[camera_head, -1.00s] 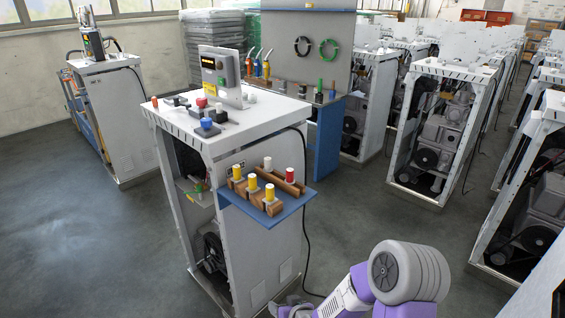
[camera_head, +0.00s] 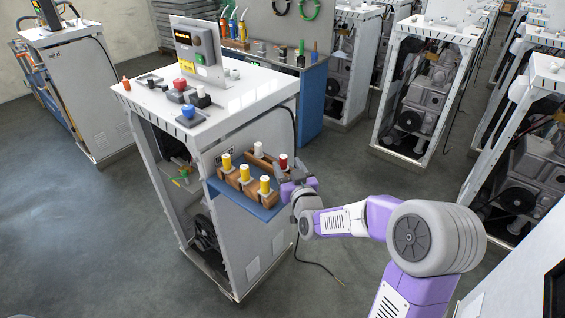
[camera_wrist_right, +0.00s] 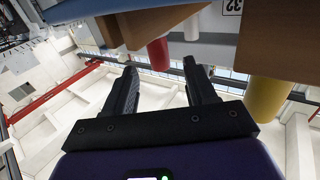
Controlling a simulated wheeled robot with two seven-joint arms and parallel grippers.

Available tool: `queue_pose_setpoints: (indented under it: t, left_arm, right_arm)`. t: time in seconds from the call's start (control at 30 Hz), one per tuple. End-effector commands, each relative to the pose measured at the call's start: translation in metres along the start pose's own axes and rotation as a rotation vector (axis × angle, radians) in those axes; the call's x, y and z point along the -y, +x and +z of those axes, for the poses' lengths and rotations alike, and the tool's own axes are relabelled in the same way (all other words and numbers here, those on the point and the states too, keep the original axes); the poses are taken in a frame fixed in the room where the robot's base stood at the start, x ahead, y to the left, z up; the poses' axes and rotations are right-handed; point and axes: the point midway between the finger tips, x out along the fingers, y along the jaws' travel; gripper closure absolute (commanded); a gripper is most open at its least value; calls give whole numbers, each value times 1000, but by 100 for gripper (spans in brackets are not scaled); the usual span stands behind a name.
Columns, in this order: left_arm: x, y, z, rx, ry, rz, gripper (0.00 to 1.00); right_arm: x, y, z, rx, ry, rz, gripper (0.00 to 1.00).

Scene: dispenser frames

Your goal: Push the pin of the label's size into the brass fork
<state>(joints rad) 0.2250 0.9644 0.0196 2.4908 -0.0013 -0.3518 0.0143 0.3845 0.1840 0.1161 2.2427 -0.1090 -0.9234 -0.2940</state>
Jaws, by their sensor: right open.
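My right gripper (camera_head: 293,173) is open at the right end of the blue shelf, close to the red pin (camera_head: 283,161). In the right wrist view the red pin (camera_wrist_right: 158,54) shows just beyond and between the open fingers (camera_wrist_right: 161,68), not visibly gripped. A white pin (camera_head: 258,149) stands left of the red one in the back row. Three yellow pins (camera_head: 245,173) stand in the front wooden block. In the wrist view a yellow pin (camera_wrist_right: 265,98) is at the right, near a "32" marking (camera_wrist_right: 233,5). I cannot make out the brass fork. My left gripper is not in view.
The blue shelf (camera_head: 262,214) juts from a white cabinet (camera_head: 240,97). A control box (camera_head: 198,45), a red button (camera_head: 180,84) and a blue one (camera_head: 188,111) stand on top. A black cable (camera_head: 318,266) lies on the floor. Open machine frames (camera_head: 430,90) stand right.

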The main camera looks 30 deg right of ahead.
Motion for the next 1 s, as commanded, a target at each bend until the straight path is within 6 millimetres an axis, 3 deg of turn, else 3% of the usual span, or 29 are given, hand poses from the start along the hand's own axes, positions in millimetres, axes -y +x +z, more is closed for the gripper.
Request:
queue_pose_setpoints:
  t: [0.2, 0.47, 0.83, 1.0]
  left_arm:
    - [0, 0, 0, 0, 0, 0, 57]
    - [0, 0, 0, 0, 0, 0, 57]
    - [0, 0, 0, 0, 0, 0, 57]
    - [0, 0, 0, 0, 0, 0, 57]
  right_arm:
    - [0, 26, 0, 0, 1, 0, 44]
    - [0, 29, -1, 0, 1, -1, 44]
    - [0, 28, -1, 0, 1, -1, 98]
    - [0, 28, -1, 0, 1, -1, 100]
